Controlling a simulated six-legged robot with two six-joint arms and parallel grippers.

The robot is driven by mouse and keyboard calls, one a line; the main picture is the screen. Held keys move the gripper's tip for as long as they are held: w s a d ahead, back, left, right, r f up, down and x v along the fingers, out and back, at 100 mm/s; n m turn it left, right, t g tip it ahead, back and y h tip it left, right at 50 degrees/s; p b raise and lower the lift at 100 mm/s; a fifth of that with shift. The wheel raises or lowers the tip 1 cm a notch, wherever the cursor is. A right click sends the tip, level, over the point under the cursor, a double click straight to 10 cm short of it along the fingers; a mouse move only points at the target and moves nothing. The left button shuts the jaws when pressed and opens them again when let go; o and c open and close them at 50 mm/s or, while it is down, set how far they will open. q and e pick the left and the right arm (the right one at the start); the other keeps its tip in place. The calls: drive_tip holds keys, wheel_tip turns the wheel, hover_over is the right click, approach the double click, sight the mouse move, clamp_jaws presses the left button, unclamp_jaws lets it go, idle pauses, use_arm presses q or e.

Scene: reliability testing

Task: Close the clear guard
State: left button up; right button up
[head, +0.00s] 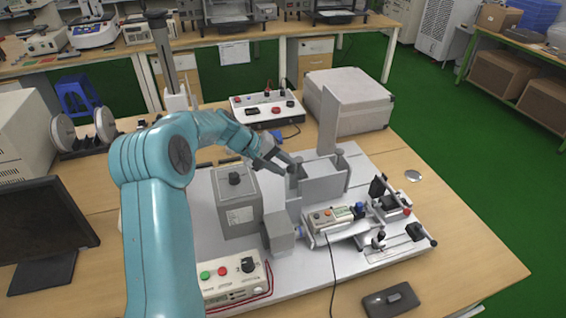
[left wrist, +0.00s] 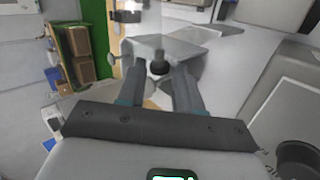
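The grey guard housing (head: 325,184) stands on the pale base plate in the middle of the table. A tall light panel (head: 330,115) rises upright at its back; I cannot tell for certain which part is the clear guard. My left gripper (head: 292,163) is at the housing's upper left corner. In the left wrist view my left gripper (left wrist: 160,75) has its two fingers spread apart, with a dark round knob (left wrist: 159,66) between or just beyond the tips. A grey see-through-looking panel (left wrist: 178,48) lies behind the knob. Contact with the knob cannot be told. My right gripper is not seen.
A grey box with a black knob (head: 238,205) stands left of the housing. A control box with buttons (head: 235,282) is at front left. A clamp fixture (head: 390,210) is at right. A large grey case (head: 348,98) and a red-knobbed power unit (head: 268,109) stand behind.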

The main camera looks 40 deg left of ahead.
use_arm(q)
drive_tip(key=shift+d, duration=0.1)
drive_tip(key=c, duration=0.3)
clamp_jaws()
